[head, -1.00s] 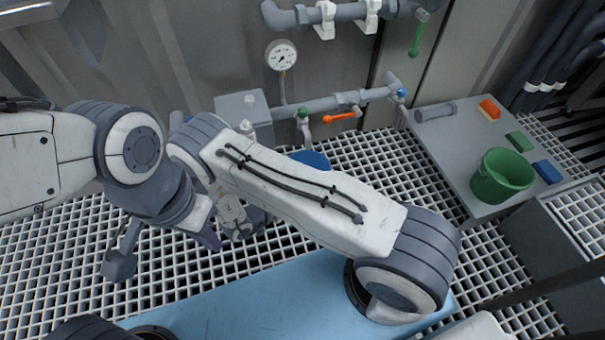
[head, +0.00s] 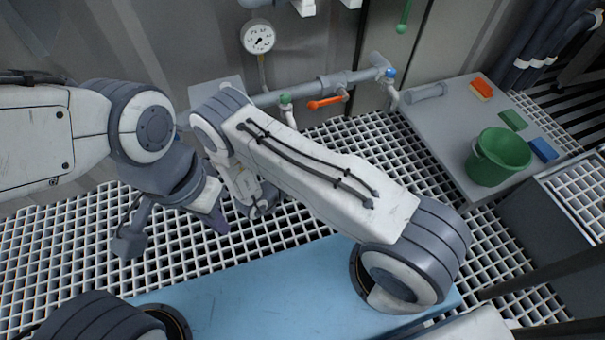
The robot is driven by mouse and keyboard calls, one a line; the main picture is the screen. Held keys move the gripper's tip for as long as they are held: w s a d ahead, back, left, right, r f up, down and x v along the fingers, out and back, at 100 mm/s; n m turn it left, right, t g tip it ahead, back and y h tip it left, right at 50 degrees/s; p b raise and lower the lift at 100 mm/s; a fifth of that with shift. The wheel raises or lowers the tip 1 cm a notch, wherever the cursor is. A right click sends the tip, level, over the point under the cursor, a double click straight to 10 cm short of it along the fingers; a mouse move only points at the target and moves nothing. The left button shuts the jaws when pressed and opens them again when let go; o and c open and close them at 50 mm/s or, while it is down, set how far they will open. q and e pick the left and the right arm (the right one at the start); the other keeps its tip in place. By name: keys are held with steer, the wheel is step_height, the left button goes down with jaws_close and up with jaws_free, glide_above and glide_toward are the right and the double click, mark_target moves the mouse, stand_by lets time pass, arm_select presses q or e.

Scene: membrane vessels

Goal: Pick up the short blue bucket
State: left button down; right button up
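No short blue bucket shows in the head view now; my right arm's white link covers the area where a blue round shape showed earlier. My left gripper (head: 172,229) is at the left above the white grating, with its two fingers spread wide and nothing seen between them. My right arm reaches across the middle and folds down at its elbow.
A green bucket (head: 497,156) stands on a grey bench (head: 445,145) at the right, among orange, green and blue blocks and a clear tube. Pipes with an orange-handled valve (head: 325,103) and a gauge (head: 258,37) line the back wall. White grating (head: 335,140) covers the floor.

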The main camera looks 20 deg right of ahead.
steer(key=shift+w+d+f, duration=0.1)
steer(key=shift+d, duration=0.05)
jaws_close()
steer(key=shift+f, duration=0.1)
stand_by(1.3)
